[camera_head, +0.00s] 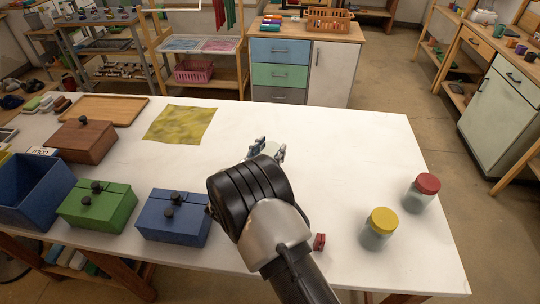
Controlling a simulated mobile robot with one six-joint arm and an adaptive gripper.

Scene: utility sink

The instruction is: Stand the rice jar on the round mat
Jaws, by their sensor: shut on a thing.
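My gripper (268,150) is over the white table, right of the yellow-green cloth, with its fingers around a pale, partly hidden thing (271,148). My arm covers much of it, so I cannot tell whether it is the rice jar or whether it touches the table. Two clear jars stand upright at the right: one with a yellow lid (383,220) and one with a red lid (428,183). Their contents are hard to make out. I see no round mat; the cloth (180,125) is roughly square.
On the white table (350,140) stand a wooden box (85,142), a green box (97,210), a blue box (172,222), an open blue bin (30,195) and a wooden tray (104,109). A small red object (319,241) lies beside my arm. The back right is clear.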

